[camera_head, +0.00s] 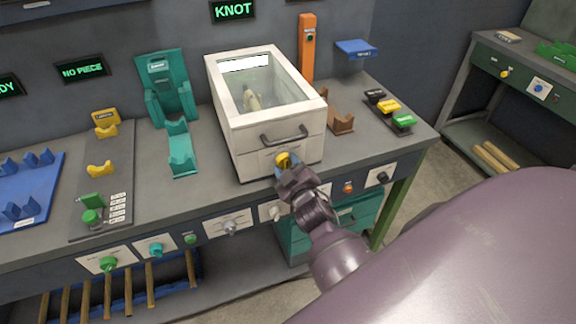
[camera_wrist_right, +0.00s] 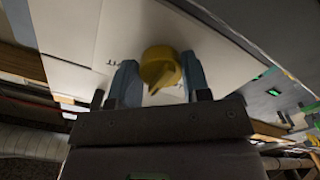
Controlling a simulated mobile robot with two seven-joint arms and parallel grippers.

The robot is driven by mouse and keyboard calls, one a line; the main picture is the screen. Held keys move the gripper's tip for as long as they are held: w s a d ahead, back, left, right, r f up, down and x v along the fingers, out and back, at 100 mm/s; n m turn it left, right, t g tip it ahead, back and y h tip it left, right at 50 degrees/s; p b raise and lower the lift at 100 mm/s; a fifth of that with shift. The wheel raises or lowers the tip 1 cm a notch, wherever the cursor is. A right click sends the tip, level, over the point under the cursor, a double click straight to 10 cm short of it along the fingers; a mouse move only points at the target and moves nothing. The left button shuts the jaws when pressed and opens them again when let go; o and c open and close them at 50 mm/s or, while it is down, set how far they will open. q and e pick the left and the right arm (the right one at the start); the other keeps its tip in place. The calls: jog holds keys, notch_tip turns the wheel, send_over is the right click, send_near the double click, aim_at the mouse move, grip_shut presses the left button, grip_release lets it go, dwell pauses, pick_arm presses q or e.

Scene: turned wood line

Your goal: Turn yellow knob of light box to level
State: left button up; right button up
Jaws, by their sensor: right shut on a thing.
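The light box (camera_head: 262,127) is a white box with a glass top and a dark handle, standing on the grey bench. Its yellow knob (camera_head: 283,160) sits low on the front face, below the handle. My right gripper (camera_head: 285,167) is at the front of the box, shut on the yellow knob. In the right wrist view the knob (camera_wrist_right: 160,68) shows between the two blue-grey fingers of the gripper (camera_wrist_right: 156,85), its pointer ridge slanting toward the lower left. The marks on the panel are mostly hidden by the gripper. A pale turned piece (camera_head: 252,101) is inside the box. My left gripper is not in view.
Below, the bench front (camera_head: 150,256) carries several other knobs. A teal stand (camera_head: 181,150) is left of the box. An orange post (camera_head: 307,50), a brown holder (camera_head: 340,122) and coloured buttons (camera_head: 389,106) are behind and right. A sign (camera_head: 233,10) reads KNOT.

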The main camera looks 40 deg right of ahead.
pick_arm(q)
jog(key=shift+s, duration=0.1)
pick_arm(e)
jog(key=shift+r, duration=0.1)
jog(key=o, duration=0.9)
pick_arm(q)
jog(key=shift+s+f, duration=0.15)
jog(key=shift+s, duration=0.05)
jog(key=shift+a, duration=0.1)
pick_arm(e)
jog(key=shift+s, duration=0.15)
